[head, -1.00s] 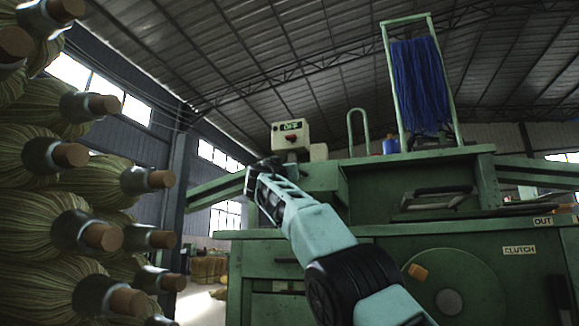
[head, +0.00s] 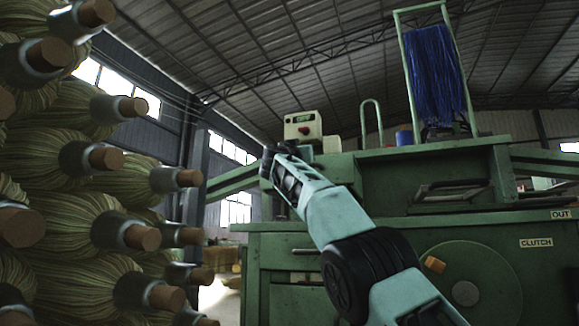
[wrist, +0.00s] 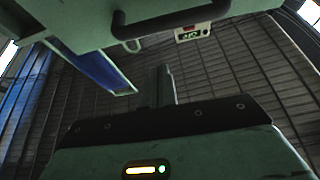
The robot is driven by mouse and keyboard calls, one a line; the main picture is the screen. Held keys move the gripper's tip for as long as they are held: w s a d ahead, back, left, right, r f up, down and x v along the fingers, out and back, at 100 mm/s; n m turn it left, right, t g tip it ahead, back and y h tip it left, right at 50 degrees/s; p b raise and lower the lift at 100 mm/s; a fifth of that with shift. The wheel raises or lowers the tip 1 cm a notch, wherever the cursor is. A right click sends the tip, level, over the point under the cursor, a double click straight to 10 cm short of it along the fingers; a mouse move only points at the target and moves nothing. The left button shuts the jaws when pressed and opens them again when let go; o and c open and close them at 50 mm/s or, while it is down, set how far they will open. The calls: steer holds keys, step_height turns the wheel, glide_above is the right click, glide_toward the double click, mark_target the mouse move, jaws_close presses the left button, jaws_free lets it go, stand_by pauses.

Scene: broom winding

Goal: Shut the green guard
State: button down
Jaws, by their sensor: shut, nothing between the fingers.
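A green panel (wrist: 200,12) with a black bar handle (wrist: 170,22) spans the top of the wrist view; it looks like the guard, but I cannot tell how far it stands open. In the head view the guard is not clearly told apart from the green machine (head: 400,250). My gripper (head: 268,158) is at the end of my raised arm, in front of the machine's left end. In the wrist view my gripper (wrist: 160,75) is shut and empty, with its fingers apart from the handle.
Several fibre bundles with wooden ends (head: 142,237) crowd the left. An OFF control box (head: 303,126) stands above the machine. Blue strands (head: 433,88) hang in a green frame at the back right. A floor gap shows between bundles and machine.

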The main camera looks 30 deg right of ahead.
steer(key=s+a+f+b, duration=0.4)
steer(key=f+b, duration=0.2)
steer(key=f, duration=0.1)
steer(key=shift+s+a+f+b, duration=0.15)
steer(key=shift+a+f+b, duration=0.1)
steer(key=shift+a+b, duration=0.15)
stand_by(0.4)
